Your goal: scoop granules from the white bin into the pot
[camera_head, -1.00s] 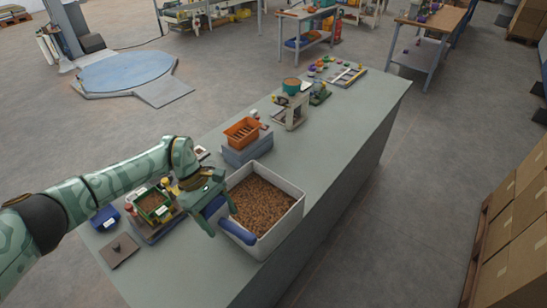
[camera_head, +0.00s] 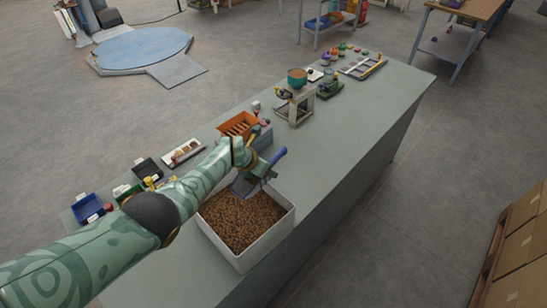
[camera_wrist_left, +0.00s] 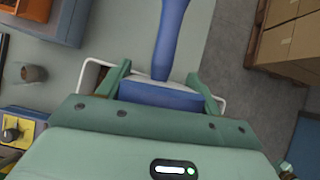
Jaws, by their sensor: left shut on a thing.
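The white bin (camera_head: 268,246), filled with brown granules (camera_head: 240,218), stands on the near part of the long bench. My left gripper (camera_head: 254,176) is over the far side of the bin, shut on a blue scoop (camera_head: 274,163). In the left wrist view, the blue scoop (camera_wrist_left: 171,40) sits between the green fingers (camera_wrist_left: 160,84), its handle pointing away. I cannot see whether the scoop holds granules. My right gripper is not in view.
An orange crate (camera_head: 236,124) sits just beyond the bin, partly behind my arm. Blue and dark trays (camera_head: 87,207) lie at the left edge. The bench's right side (camera_head: 350,140) is clear.

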